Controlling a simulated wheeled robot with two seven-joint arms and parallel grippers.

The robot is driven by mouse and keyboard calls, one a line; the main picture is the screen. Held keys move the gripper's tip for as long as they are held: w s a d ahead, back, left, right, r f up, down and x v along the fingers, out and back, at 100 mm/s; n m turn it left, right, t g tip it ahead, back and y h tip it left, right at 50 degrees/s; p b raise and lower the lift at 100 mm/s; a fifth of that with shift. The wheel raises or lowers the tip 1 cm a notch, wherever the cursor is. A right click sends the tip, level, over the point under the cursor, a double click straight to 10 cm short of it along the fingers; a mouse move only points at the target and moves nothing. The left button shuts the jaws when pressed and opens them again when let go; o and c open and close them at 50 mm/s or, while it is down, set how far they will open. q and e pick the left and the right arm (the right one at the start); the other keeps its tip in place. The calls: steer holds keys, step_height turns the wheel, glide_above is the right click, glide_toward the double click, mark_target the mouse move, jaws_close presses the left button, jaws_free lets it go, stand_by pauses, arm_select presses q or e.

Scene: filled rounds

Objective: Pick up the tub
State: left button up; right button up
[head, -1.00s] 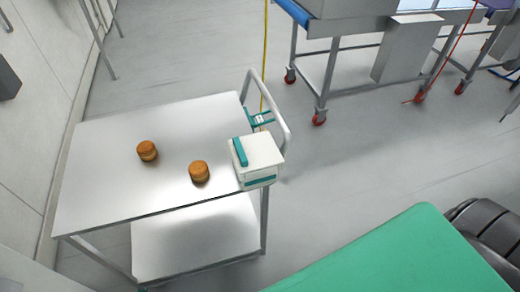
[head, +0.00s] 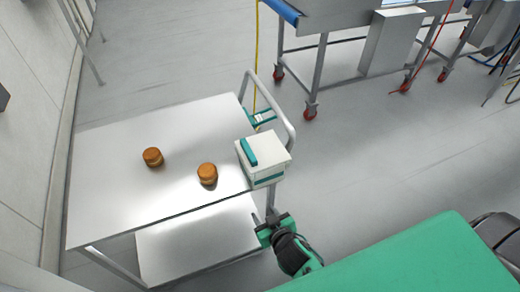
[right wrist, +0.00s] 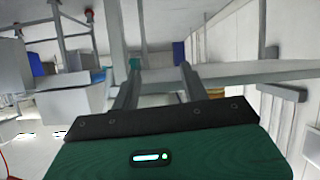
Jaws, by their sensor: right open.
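The tub (head: 264,163) looks like a white box with a teal strip on top and a teal band low on its side. It stands upright at the right edge of the steel cart's top (head: 115,190). My right gripper (head: 263,217) is open and empty, in front of the cart's near right corner. In the head view it is below the tub and apart from it. Its two fingers also show spread in the right wrist view (right wrist: 158,68), with no tub clearly seen between them. My left gripper is not in view.
Two brown rounds (head: 153,157) (head: 207,173) stand on the cart top, left of the tub. The cart's handle rail (head: 285,115) rises behind the tub. A lower shelf (head: 195,240) lies under the top. Open floor (head: 375,155) lies to the right.

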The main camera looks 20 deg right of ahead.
step_height(320, 180, up, 18)
steer(key=m+t, duration=0.1)
steer(key=t, duration=0.2)
steer(key=p, duration=0.3)
glide_toward(248, 149)
steer(key=w, duration=0.2)
steer(key=w+f, duration=0.1)
steer(key=w, duration=0.1)
steer(key=shift+w+a+f, duration=0.1)
steer(key=shift+w+a, duration=0.05)
steer(key=shift+w, duration=0.2)
steer(key=w, duration=0.1)
steer(key=w+p, duration=0.1)
steer(key=w, duration=0.1)
steer(key=w+p, duration=0.1)
steer(key=shift+w+a+f, duration=0.15)
steer(key=shift+w+f, duration=0.1)
steer(key=shift+f, duration=0.1)
steer(key=shift+w+f, duration=0.15)
steer(key=shift+w, duration=0.15)
jaws_close()
